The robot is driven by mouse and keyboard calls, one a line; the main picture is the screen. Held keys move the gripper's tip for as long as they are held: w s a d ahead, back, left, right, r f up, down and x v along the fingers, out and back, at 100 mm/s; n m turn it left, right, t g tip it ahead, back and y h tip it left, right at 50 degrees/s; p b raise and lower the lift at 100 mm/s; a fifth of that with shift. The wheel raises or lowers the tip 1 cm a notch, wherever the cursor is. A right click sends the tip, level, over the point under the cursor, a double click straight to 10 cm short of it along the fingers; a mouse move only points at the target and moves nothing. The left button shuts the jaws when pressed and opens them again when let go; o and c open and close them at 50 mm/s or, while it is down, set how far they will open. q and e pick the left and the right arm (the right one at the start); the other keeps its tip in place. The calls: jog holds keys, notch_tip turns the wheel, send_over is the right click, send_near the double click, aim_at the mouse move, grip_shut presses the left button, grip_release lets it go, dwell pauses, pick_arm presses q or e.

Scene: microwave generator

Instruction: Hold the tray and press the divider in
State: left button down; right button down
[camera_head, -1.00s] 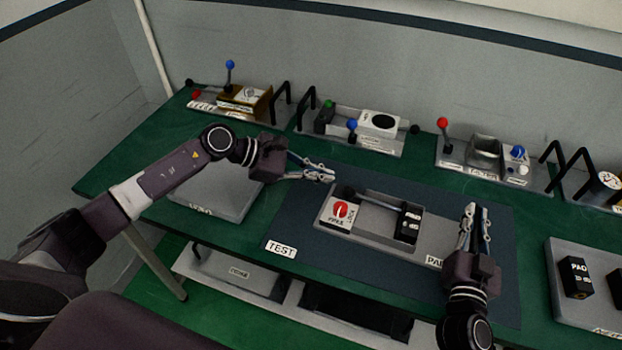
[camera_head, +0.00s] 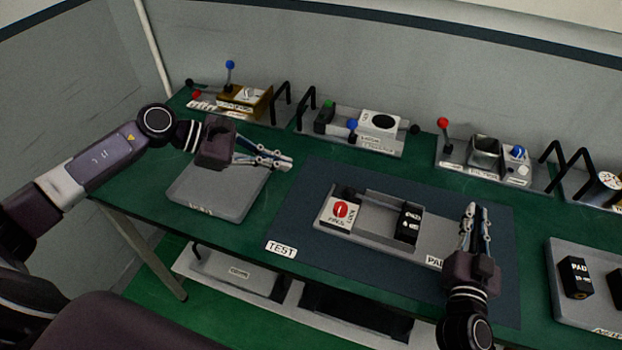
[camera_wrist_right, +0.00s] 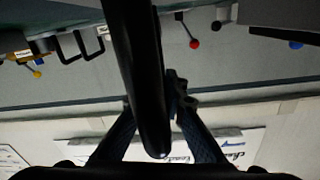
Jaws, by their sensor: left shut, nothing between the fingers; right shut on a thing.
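The grey tray (camera_head: 372,236) lies on the dark blue mat. A white block with a red round mark (camera_head: 341,212) sits at its left end, and a black block with white lettering (camera_head: 409,223) stands near its middle. I cannot tell from the lettering which is the divider. My right gripper (camera_head: 477,208) is at the tray's right end, shut on a black bar that looks like the tray's handle. The bar (camera_wrist_right: 143,75) runs between its fingers in the right wrist view. My left gripper (camera_head: 288,163) is shut and empty, above the bench left of the tray, clear of it.
A flat grey plate (camera_head: 215,195) lies under my left arm. Several fixtures with levers and black handles line the back, such as one with a white box (camera_head: 379,123). A grey tray with black blocks (camera_head: 590,308) is at the right edge. A TEST label (camera_head: 281,249) marks the mat.

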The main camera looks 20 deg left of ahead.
jog(key=shift+f, duration=0.4)
jog(key=c, duration=2.3)
grip_release()
jog(key=shift+c, duration=0.2)
jog(key=o, duration=0.4)
jog(key=shift+w+r, duration=0.1)
jog(key=shift+w, duration=0.05)
jog(key=shift+o, duration=0.2)
jog(key=shift+r, duration=0.1)
